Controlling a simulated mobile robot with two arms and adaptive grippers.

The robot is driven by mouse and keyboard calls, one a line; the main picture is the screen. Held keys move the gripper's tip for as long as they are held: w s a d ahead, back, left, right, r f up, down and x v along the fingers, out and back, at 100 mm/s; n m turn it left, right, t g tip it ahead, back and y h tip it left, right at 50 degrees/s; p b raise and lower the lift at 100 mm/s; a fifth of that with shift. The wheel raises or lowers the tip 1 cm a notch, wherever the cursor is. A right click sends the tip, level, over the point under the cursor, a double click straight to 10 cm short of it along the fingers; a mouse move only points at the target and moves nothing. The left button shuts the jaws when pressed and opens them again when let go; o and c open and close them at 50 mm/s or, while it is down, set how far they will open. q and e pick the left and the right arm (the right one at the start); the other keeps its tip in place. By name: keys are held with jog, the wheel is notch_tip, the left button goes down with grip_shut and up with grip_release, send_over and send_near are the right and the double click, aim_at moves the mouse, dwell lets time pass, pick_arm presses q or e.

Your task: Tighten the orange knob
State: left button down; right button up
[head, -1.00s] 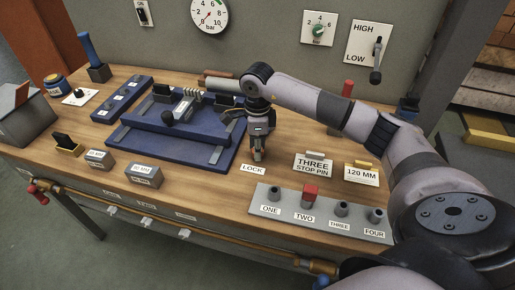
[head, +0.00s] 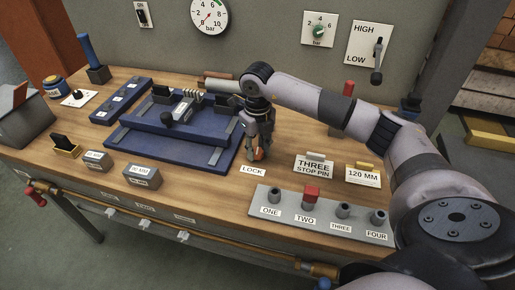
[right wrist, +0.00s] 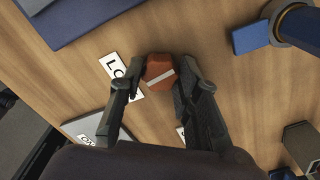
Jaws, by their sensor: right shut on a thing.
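The orange knob (right wrist: 158,72) sits on the wooden bench behind the LOCK label (head: 253,171). It has a pale stripe across its top, which runs slantwise in the right wrist view. My right gripper (head: 257,155) points down over the knob, and its fingers are closed on the knob's two sides. The gripper also shows in the right wrist view (right wrist: 160,80), with one finger on each side of the knob. In the head view the fingers hide most of the knob. My left gripper is not in view.
A blue fixture plate (head: 170,148) lies left of the knob. A grey strip (head: 310,221) with pegs, one holding a red block (head: 311,192), is in front.

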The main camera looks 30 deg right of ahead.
aim_at(257, 151)
jog(key=m, duration=0.6)
jog(key=shift+m, duration=0.3)
dwell(0.5)
jog(key=o, duration=1.1)
jog(key=shift+o, duration=0.2)
notch_tip(257, 151, up, 12)
jog(key=shift+f, duration=0.1)
